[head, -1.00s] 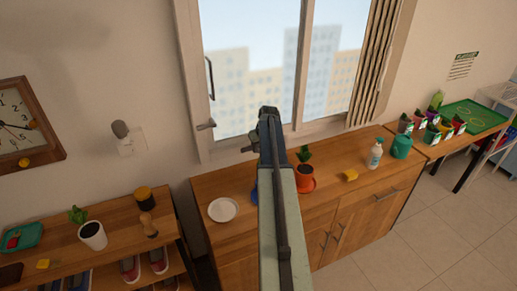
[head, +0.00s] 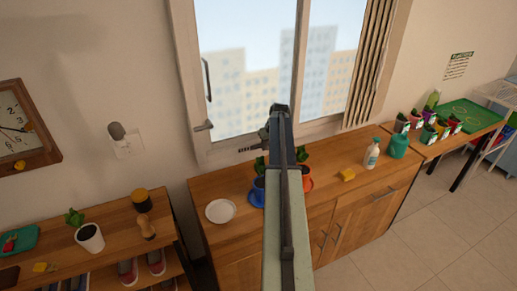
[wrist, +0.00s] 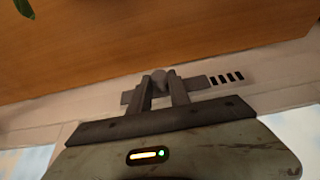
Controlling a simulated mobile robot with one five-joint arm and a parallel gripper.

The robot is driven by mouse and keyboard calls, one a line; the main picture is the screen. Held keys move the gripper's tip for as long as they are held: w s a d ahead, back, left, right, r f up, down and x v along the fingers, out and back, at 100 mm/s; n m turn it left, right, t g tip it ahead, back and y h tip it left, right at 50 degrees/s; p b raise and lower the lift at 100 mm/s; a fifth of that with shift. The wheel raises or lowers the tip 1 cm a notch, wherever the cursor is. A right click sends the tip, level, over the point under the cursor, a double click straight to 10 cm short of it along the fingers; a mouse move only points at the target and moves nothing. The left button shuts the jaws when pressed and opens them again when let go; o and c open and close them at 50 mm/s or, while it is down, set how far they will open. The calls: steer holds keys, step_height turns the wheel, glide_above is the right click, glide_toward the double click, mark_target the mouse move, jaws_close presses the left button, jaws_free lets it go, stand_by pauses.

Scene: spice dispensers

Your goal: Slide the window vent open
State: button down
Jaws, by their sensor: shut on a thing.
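The window vent is a strip on the lower window frame, with several dark slots (wrist: 226,78) showing in the wrist view. A grey slider plate (wrist: 205,83) with a round knob (wrist: 158,76) lies beside the slots. My gripper (wrist: 160,88) is shut on the knob, with one finger on each side of it. In the head view the dark slots (head: 248,149) show just left of my gripper (head: 266,138). My arm hides the rest of the vent there.
Below the window, a wooden cabinet (head: 330,185) holds a white plate (head: 220,211), a blue pot (head: 258,190), an orange pot (head: 306,178), a yellow sponge (head: 347,175) and a spray bottle (head: 372,154). A window handle (head: 204,126) sticks out at left.

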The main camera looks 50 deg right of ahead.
steer(key=shift+s+d, duration=0.1)
steer(key=shift+d, duration=0.2)
steer(key=c, duration=1.2)
jaws_free()
steer(key=shift+d, duration=0.1)
steer(key=p+v, duration=0.7)
steer(key=v, duration=0.1)
steer(key=shift+f, duration=0.1)
